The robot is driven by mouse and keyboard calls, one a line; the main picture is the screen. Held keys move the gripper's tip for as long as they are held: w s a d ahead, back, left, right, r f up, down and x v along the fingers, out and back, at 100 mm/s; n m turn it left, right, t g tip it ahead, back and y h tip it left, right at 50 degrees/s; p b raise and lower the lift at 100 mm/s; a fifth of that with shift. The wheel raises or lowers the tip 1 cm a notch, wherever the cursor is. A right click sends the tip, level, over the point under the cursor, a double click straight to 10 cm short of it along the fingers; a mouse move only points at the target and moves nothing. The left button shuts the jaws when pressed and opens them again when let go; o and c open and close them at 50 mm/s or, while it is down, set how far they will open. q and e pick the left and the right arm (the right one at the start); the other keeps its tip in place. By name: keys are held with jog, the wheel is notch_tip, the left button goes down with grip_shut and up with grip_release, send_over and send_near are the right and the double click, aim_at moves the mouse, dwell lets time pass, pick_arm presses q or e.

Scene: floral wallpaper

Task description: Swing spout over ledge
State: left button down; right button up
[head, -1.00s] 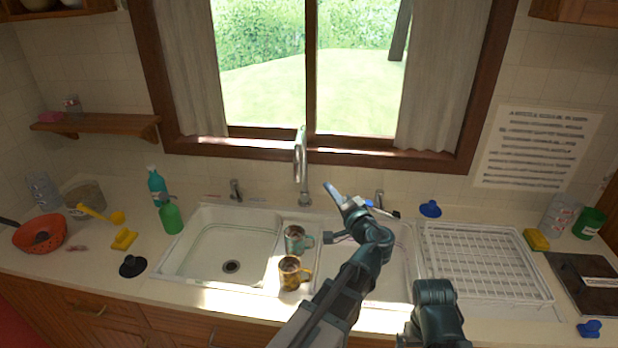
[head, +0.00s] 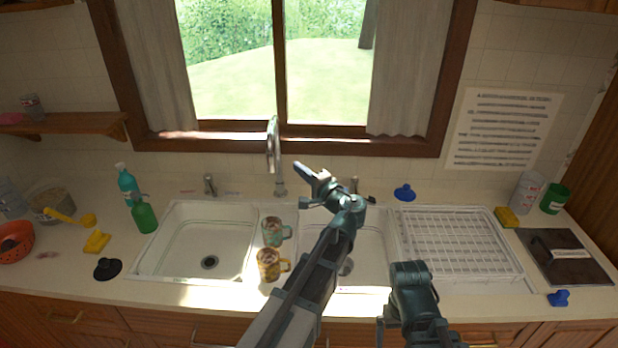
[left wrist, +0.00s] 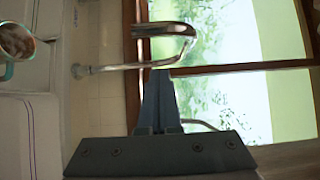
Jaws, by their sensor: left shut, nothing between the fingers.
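The chrome tap's spout (head: 273,145) rises from its base behind the sinks and arches forward, roughly in line with the ledge (head: 270,209) between the two basins. In the left wrist view the spout (left wrist: 166,29) appears sideways, curved near the fingertips. My left gripper (head: 298,168) is shut and empty, just to the right of the spout in the head view. Its closed fingers (left wrist: 160,80) point at the tap's neck in the left wrist view; I cannot tell whether they touch it. My right gripper is out of view; only part of that arm shows.
A green mug (head: 272,232) and a yellow-brown mug (head: 268,266) stand on the ledge. Tap handles (head: 209,185) flank the spout. A white dish rack (head: 460,242) is at the right. Green bottles (head: 144,216) stand left of the left basin (head: 190,240). The window sill (head: 300,143) lies behind the tap.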

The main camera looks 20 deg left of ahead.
aim_at(273, 161)
pick_arm(q)
jog(key=a, duration=0.5)
jog(key=shift+w+a, duration=0.35)
jog(key=shift+s+a, duration=0.45)
jog(key=shift+a, duration=0.35)
jog(key=shift+w, duration=0.1)
